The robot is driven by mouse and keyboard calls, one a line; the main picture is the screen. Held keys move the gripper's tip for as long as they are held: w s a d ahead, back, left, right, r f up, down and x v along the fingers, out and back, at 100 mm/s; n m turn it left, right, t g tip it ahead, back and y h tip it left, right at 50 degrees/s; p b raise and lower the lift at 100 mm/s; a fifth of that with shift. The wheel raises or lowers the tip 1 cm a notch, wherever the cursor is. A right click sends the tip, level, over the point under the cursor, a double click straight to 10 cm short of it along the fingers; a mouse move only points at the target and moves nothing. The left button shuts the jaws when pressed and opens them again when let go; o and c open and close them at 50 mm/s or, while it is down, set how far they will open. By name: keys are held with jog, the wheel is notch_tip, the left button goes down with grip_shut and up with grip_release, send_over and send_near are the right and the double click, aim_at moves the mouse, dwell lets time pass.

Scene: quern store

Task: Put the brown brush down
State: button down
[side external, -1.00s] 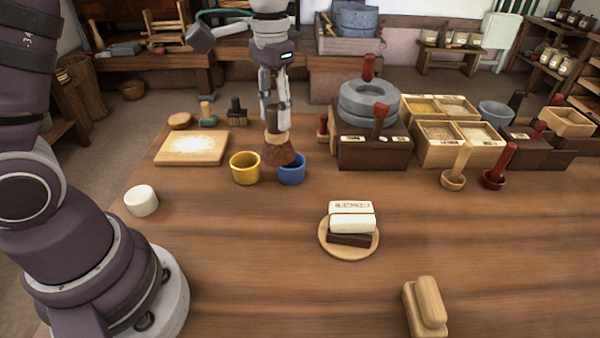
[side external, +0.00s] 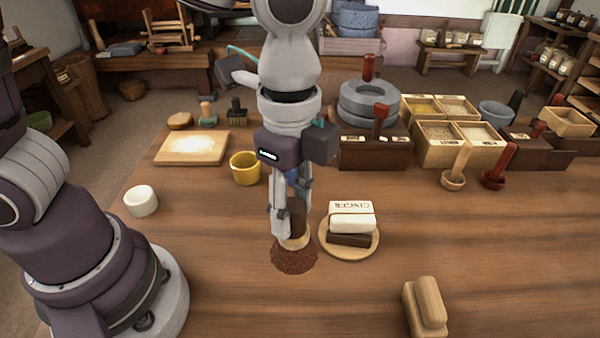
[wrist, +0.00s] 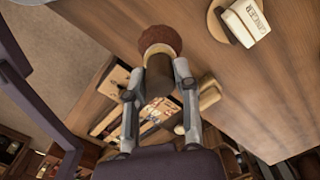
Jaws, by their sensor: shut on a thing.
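The brown brush (side external: 294,258) has a dark handle, a pale collar and reddish-brown bristles that point down. My gripper (side external: 290,228) is shut on its handle, left of the round wooden plate. The bristles are at or just above the table; I cannot tell whether they touch it. In the wrist view the brush (wrist: 160,45) sits between the two fingers of my gripper (wrist: 158,90), bristles at the top of the picture.
A yellow cup (side external: 244,168) and a white cup (side external: 141,200) stand to the left. A wooden block piece (side external: 425,305) lies at front right.

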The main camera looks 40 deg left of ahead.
jog(key=s+f+m, duration=0.1)
jog(key=f, duration=0.2)
jog(key=s+d+f+m, duration=0.1)
jog(key=f, duration=0.2)
jog(key=s+f+m, duration=0.1)
jog(key=f, duration=0.3)
jog(key=shift+s+d+m, duration=0.2)
jog(key=shift+d+m, duration=0.1)
jog(key=shift+d, duration=0.05)
jog(key=shift+f, duration=0.15)
jog(key=c, duration=0.8)
grip_release()
jog(key=shift+c, duration=0.2)
notch_tip(320, 180, up, 10)
jog(key=w+a+r+n+t+h, duration=0.1)
jog(key=w+a+r+n+t, duration=0.1)
jog(key=a+n, duration=0.7)
notch_tip(320, 180, up, 2)
jog(key=shift+w+a+r+n+t, duration=0.15)
jog(key=shift+w+a+n+t, duration=0.2)
jog(key=shift+n+t, duration=0.45)
jog(key=shift+o, duration=0.4)
jog(key=s+a+n+t+y, duration=0.1)
jog(key=a+n+t, duration=0.1)
jog(key=a+n, duration=0.4)
jog(key=n, duration=0.2)
jog(key=shift+s+r+n, duration=0.2)
jog(key=shift+r+n, duration=0.1)
jog(key=shift+r, duration=0.1)
